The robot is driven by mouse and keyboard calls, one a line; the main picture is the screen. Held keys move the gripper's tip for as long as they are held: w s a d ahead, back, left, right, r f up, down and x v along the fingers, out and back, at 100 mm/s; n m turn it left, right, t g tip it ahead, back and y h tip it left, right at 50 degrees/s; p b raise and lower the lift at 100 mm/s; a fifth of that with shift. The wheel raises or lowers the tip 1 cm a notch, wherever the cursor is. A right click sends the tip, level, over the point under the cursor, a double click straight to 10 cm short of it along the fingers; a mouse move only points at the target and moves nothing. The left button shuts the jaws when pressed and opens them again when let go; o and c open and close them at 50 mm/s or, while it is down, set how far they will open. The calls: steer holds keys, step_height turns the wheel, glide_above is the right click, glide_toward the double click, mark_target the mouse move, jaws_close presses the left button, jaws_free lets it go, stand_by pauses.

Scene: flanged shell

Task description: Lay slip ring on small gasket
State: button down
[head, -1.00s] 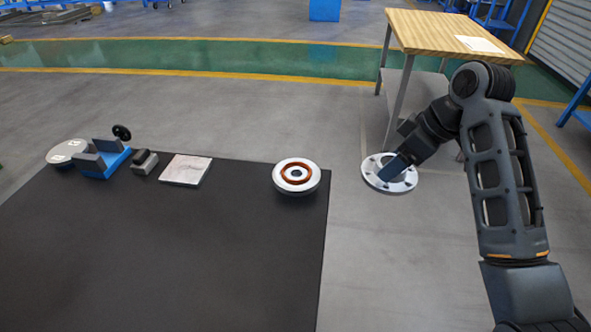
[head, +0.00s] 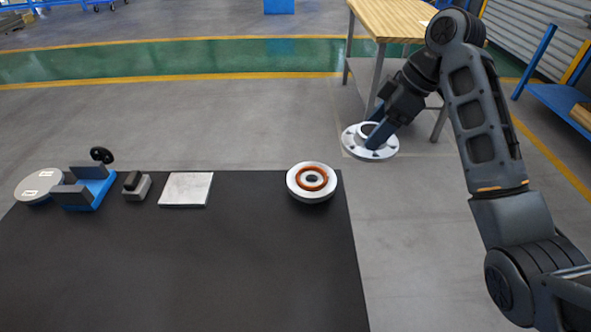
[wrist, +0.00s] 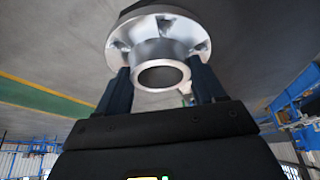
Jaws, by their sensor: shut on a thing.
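The slip ring (head: 352,147) is a pale metal flange with bolt holes and a raised collar. My gripper (head: 374,133) is shut on its collar and holds it in the air, right of and beyond the mat's far right corner. In the wrist view the slip ring (wrist: 193,36) shows between my two fingers (wrist: 160,90), collar towards the camera. An orange-red ring, seemingly the small gasket (head: 300,181), lies on top of the round white shell (head: 311,197) near the mat's far right corner.
The dark mat (head: 200,270) is clear in front. Along its far edge stand a pale square plate (head: 186,190), a small grey block (head: 137,187), a blue fixture with a black knob (head: 90,190) and a grey disc (head: 38,186). A wooden-topped table (head: 395,18) stands behind my gripper.

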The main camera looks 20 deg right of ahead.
steer(key=w+a+f, duration=0.1)
steer(key=a+f, duration=0.1)
steer(key=a, duration=0.1)
steer(key=w+a+f, duration=0.2)
steer(key=a, duration=0.2)
steer(key=w+a+f, duration=0.2)
steer(key=a+f, duration=0.1)
steer(key=shift+w+a, duration=0.25)
steer(key=shift+a, duration=0.05)
steer(key=shift+f, duration=1.9)
steer(key=shift+c, duration=0.6)
jaws_free()
steer(key=shift+f, duration=0.2)
steer(key=shift+r, duration=0.1)
steer(key=v, duration=1.2)
steer(key=shift+b, duration=0.45)
steer(key=shift+s, duration=0.1)
